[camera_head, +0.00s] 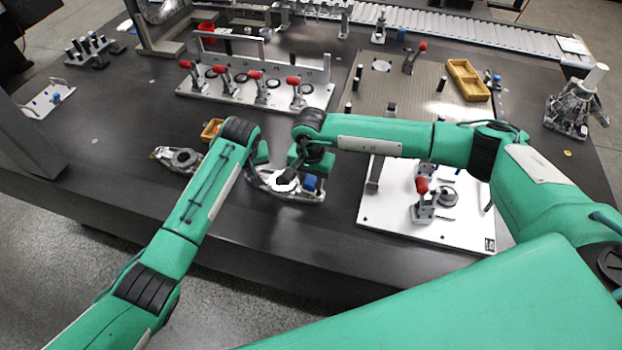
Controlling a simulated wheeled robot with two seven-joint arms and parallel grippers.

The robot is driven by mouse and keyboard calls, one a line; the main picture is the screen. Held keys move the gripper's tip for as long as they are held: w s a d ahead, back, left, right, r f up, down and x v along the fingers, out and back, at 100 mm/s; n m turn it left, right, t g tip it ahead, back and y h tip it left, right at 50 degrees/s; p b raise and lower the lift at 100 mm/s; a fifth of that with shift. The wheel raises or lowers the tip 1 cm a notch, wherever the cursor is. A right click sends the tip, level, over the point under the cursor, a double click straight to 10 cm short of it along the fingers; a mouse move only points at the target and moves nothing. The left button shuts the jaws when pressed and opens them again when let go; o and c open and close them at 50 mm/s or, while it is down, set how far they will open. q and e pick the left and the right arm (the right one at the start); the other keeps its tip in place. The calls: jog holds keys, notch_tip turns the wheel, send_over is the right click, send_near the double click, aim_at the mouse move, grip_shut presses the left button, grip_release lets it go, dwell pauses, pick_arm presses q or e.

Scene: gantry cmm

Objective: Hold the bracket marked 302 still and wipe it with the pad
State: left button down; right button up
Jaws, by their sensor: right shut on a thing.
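A metal bracket (283,186) lies near the front edge of the dark table; its marking is not readable. A similar bracket (178,158) lies to its left. My right gripper points down and is shut on this pad; whether the pad touches the bracket is unclear. My left gripper (262,163) is at the bracket's left end. Its fingers are mostly hidden by the arm, so their opening does not show.
A fixture with several red-handled clamps (250,92) stands behind. A small yellow bin (211,130) sits behind my left arm, and a yellow tray (467,80) at back right.

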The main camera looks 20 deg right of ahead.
aim_at(307, 197)
pick_arm(q)
jog(key=shift+s+a+f, duration=0.1)
jog(key=shift+f, duration=0.15)
pick_arm(e)
jog(key=shift+s+a+f, duration=0.1)
jog(key=shift+s+a, duration=0.4)
jog(key=shift+s, duration=0.15)
jog(key=shift+s+a, duration=0.6)
jog(key=shift+s, duration=0.1)
jog(key=shift+d, duration=0.1)
jog(key=shift+w+d, duration=0.55)
jog(key=shift+w, duration=0.2)
jog(key=shift+w+d, duration=0.55)
jog(key=shift+w, duration=0.15)
jog(key=shift+s+a, duration=0.1)
